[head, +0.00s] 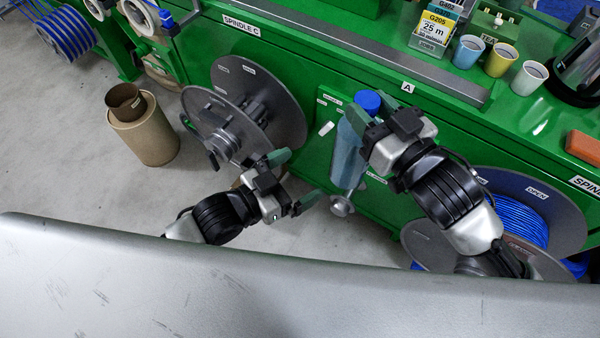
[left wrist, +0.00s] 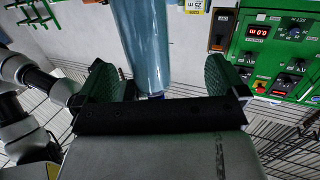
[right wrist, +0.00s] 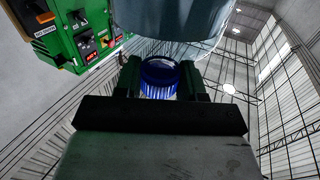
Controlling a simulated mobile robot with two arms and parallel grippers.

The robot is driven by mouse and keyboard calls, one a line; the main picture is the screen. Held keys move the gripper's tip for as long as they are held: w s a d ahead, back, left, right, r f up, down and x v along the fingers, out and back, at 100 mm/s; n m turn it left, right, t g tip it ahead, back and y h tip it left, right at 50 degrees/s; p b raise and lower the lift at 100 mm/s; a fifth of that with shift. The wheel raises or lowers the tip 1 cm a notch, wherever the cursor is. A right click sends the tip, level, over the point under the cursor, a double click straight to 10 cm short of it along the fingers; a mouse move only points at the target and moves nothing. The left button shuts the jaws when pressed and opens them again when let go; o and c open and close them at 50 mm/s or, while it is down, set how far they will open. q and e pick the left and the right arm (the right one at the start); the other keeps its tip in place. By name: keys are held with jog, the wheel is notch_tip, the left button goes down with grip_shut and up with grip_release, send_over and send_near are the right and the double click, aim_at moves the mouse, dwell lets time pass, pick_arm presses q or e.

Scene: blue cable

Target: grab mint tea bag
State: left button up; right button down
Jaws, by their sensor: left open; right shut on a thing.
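No mint tea bag can be made out. A small label that seems to read "TEA" (head: 490,39) is on the green bench top near a green holder (head: 497,20). My right gripper (head: 374,111) is shut on the blue cap (head: 367,101) of a translucent blue bottle (head: 346,155). The cap also shows between its fingers in the right wrist view (right wrist: 159,78). The bottle hangs in front of the green bench panel. My left gripper (head: 297,179) is open left of the bottle; in the left wrist view the bottle (left wrist: 147,45) appears beyond its parted fingers.
Blue, yellow and white cups (head: 501,60) stand on the bench top beside a box of labelled cards (head: 434,30). An orange block (head: 583,147) is at the right. A grey spool (head: 262,95) and a blue cable spool (head: 525,215) flank the bottle. Floor at left is clear around a brown cylinder (head: 146,135).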

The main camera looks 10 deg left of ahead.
aim_at(356, 147)
jog(key=shift+r, duration=0.1)
pick_arm(q)
jog(key=shift+m+h, duration=0.3)
jog(key=shift+h, duration=0.3)
jog(key=w+d+r, duration=0.1)
jog(key=w+d, duration=0.1)
jog(key=d, duration=0.1)
jog(key=w+d+r, duration=0.1)
jog(key=d, duration=0.3)
jog(key=w+d+r, duration=0.1)
jog(key=w+d, duration=0.1)
jog(key=d, duration=0.1)
jog(key=shift+w+d+r, duration=0.2)
jog(key=shift+w+d, duration=0.1)
jog(key=c, duration=1.4)
jog(key=shift+r, duration=0.15)
pick_arm(e)
jog(key=c, duration=1)
grip_release()
jog(key=o, duration=0.4)
